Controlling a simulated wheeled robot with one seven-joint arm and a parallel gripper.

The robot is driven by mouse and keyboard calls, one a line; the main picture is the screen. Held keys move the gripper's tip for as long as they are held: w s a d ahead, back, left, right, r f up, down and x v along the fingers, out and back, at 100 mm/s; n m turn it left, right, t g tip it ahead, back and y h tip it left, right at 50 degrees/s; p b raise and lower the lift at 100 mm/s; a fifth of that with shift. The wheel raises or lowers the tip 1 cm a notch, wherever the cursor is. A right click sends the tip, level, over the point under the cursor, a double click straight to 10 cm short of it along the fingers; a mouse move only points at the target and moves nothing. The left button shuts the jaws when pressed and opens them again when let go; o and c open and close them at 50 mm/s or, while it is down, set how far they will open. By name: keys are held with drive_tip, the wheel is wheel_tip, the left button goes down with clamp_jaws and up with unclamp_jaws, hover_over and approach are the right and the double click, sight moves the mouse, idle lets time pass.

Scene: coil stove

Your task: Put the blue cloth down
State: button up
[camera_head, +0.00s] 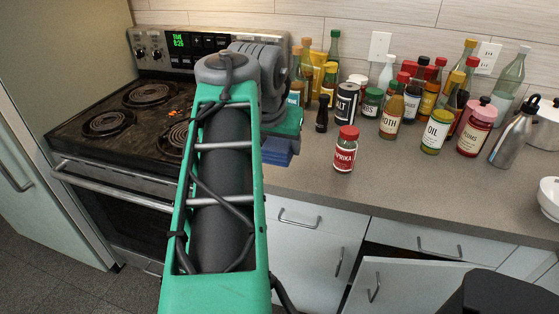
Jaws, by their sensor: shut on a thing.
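The blue cloth (277,152) shows as a small dark-blue patch just below the end of my arm, over the left end of the grey counter beside the stove. My gripper (280,138) is shut on it. The fingers and most of the cloth are hidden behind my own arm and wrist. I cannot tell whether the cloth touches the counter.
The coil stove (115,120) stands at left, with orange bits on its top. A red-capped paprika jar (345,152) stands right of the cloth. Several bottles and jars crowd the back. The front counter (400,190) is clear. A cabinet door (405,287) hangs open below.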

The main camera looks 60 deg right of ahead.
drive_tip(key=w+d+f, duration=0.2)
drive_tip(key=d+f, duration=0.2)
drive_tip(key=w+d+f, duration=0.2)
drive_tip(key=d+f, duration=0.2)
drive_tip(key=w+d+f+p, duration=0.1)
drive_tip(key=w+d+f, duration=0.1)
drive_tip(key=d+f, duration=0.2)
drive_tip(key=shift+d+f, duration=0.1)
drive_tip(key=shift+f+b, duration=0.45)
drive_tip(key=shift+f, duration=0.25)
drive_tip(key=shift+s+f, duration=0.1)
